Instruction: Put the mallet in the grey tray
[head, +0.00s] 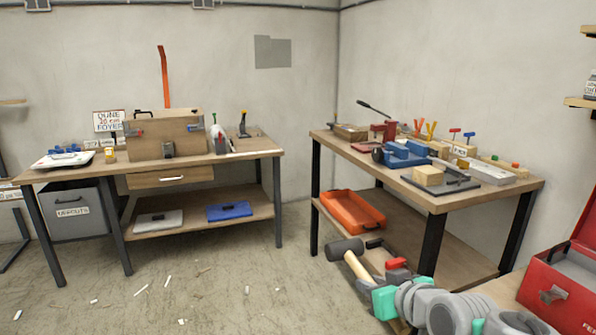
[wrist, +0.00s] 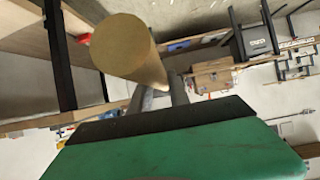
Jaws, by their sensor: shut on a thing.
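The mallet has a dark head (head: 345,249) and a pale wooden handle (head: 357,268). It is held in the air in front of the right bench, head toward the far left. My gripper (head: 368,283) is shut on the handle; its fingertips are largely hidden in the head view. A pale grey tray (head: 160,221) lies on the lower shelf of the left bench, well away from my gripper, beside a blue tray (head: 230,211).
An orange tray (head: 353,210) sits on the right bench's lower shelf, close behind the mallet. The right bench (head: 437,205) carries blocks and tools. A red toolbox (head: 560,290) stands at the right. A grey bin (head: 75,211) is under the left bench. Floor between the benches is open, with small scraps.

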